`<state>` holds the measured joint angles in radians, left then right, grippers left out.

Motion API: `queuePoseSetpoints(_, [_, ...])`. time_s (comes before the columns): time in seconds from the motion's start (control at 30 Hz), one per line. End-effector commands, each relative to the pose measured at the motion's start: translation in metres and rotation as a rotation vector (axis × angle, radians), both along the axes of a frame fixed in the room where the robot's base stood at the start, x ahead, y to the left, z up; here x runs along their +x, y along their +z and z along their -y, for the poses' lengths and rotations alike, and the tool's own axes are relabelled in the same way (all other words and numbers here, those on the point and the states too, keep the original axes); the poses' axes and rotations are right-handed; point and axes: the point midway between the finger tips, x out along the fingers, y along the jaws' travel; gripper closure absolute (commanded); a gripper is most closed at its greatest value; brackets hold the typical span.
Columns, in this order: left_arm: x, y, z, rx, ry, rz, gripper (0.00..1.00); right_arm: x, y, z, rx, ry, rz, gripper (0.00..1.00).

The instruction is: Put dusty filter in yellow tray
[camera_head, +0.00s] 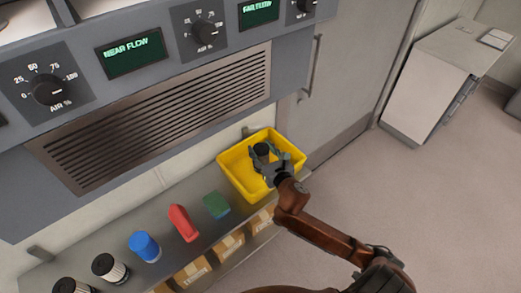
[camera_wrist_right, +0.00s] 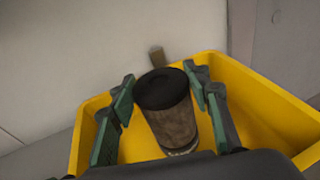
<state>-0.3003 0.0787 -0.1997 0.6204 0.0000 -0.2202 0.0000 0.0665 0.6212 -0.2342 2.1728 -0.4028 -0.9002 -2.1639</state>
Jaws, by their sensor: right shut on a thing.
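The dusty filter (camera_wrist_right: 168,112) is a brown, dirty cylinder with a black cap. It stands between the green-padded fingers of my right gripper (camera_wrist_right: 168,98), which is shut on it. The yellow tray (camera_wrist_right: 262,85) lies below and around the filter in the right wrist view. In the head view, my right gripper (camera_head: 262,158) is over the yellow tray (camera_head: 236,183), with the filter's dark top (camera_head: 261,149) showing inside the tray's outline. Whether the filter touches the tray floor is hidden. My left gripper is not in view.
The steel shelf (camera_head: 180,248) also holds a green block (camera_head: 216,205), a red object (camera_head: 183,223), a blue cylinder (camera_head: 145,246) and two black-capped white filters (camera_head: 110,268). Cardboard boxes (camera_head: 228,244) sit below. The chamber's grille panel (camera_head: 165,110) overhangs behind. A white cabinet (camera_head: 440,85) stands right.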

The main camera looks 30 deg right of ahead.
Motion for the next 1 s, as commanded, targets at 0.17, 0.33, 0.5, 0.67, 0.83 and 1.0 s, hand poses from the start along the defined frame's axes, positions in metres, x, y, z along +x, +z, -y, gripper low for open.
queuePoseSetpoints(0.17, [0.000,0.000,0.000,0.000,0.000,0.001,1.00,0.000,-0.003,0.000,-0.001,0.000,-0.001,0.52])
queuePoseSetpoints(0.33, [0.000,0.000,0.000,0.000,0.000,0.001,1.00,0.000,-0.003,0.000,0.000,0.000,-0.001,0.40])
queuePoseSetpoints(0.5, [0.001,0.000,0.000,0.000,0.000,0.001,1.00,0.000,-0.003,0.000,0.000,0.000,-0.001,0.38])
queuePoseSetpoints(0.67, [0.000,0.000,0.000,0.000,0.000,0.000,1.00,0.000,-0.001,0.000,0.001,0.000,0.000,0.38])
queuePoseSetpoints(0.83, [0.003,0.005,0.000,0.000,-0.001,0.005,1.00,-0.017,0.004,-0.003,-0.002,0.000,-0.002,0.38])
queuePoseSetpoints(1.0, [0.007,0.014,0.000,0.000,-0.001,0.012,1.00,-0.052,0.012,-0.010,-0.002,0.000,-0.002,0.38])
